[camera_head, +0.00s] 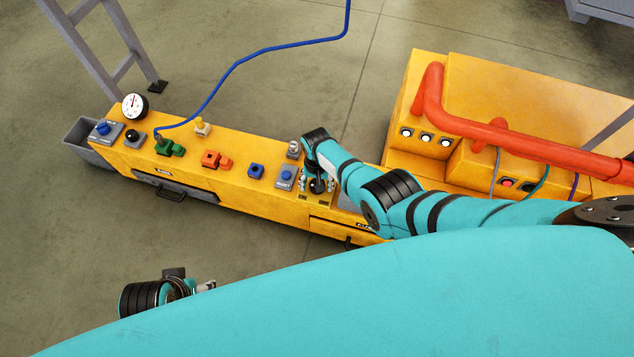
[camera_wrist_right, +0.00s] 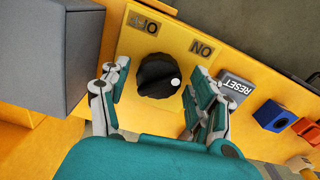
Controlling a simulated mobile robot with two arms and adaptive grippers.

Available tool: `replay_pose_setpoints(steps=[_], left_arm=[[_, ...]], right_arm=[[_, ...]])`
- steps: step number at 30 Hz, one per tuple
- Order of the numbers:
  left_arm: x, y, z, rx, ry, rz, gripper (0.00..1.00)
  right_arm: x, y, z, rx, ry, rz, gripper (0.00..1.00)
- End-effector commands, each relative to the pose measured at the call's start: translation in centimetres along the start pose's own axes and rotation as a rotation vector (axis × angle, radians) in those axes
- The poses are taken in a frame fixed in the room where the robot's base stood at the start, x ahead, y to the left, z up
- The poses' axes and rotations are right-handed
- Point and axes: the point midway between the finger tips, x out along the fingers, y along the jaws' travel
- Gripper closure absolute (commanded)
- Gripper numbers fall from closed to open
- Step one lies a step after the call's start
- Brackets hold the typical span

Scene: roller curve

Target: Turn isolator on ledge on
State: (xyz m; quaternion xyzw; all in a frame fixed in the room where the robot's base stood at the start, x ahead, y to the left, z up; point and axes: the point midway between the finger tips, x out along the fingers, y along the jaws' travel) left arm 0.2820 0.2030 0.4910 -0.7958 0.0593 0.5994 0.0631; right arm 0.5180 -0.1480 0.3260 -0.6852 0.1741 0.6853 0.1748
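The isolator is a black rotary knob (camera_wrist_right: 158,76) with a white dot, on a yellow plate (camera_wrist_right: 148,42) marked OFF and ON. In the right wrist view the white dot sits at the knob's right side. My right gripper (camera_wrist_right: 156,92) is open, with one finger on each side of the knob and gaps to it. In the head view my right gripper (camera_head: 317,184) is over the yellow ledge (camera_head: 232,191), and the knob is mostly hidden there. My left gripper (camera_head: 205,286) is low at the left, away from the ledge; its fingers are too small to judge.
Beside the isolator are a grey RESET box (camera_head: 284,178), a blue block (camera_head: 256,171) and orange blocks (camera_head: 216,160). A grey box (camera_wrist_right: 52,50) stands on the knob's other side. A blue cable (camera_head: 240,64) runs to a green connector (camera_head: 170,148). A red pipe (camera_head: 500,133) crosses the right machine.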

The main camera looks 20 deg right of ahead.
Motion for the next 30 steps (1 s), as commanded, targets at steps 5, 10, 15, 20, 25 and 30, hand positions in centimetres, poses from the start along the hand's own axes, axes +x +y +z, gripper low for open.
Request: replay_pose_setpoints(steps=[5, 10, 15, 20, 25, 30], left_arm=[[0.0, 0.0, -0.1, 0.0, 0.001, 0.0, 0.43], [0.0, 0.0, -0.3, 0.002, 0.005, 0.0, 0.43], [0.0, 0.0, -0.2, 0.001, 0.003, 0.0, 0.43], [0.0, 0.0, -0.1, 0.001, 0.003, 0.0, 0.43], [0.0, 0.0, -0.1, 0.001, 0.002, 0.0, 0.43], [0.0, 0.0, -0.1, 0.0, 0.002, 0.0, 0.43]], right_arm=[[0.0, 0.0, 0.0, -0.001, 0.0, 0.0, 0.3], [-0.1, 0.0, 0.0, -0.002, 0.001, 0.0, 0.3], [-0.9, -0.1, -0.1, -0.002, 0.002, -0.001, 0.3], [-2.6, 0.0, 0.0, -0.002, 0.002, -0.001, 0.3], [-5.5, 0.0, -0.1, -0.001, 0.004, -0.002, 0.3], [-8.7, 0.0, -0.1, -0.001, 0.004, -0.002, 0.3]])
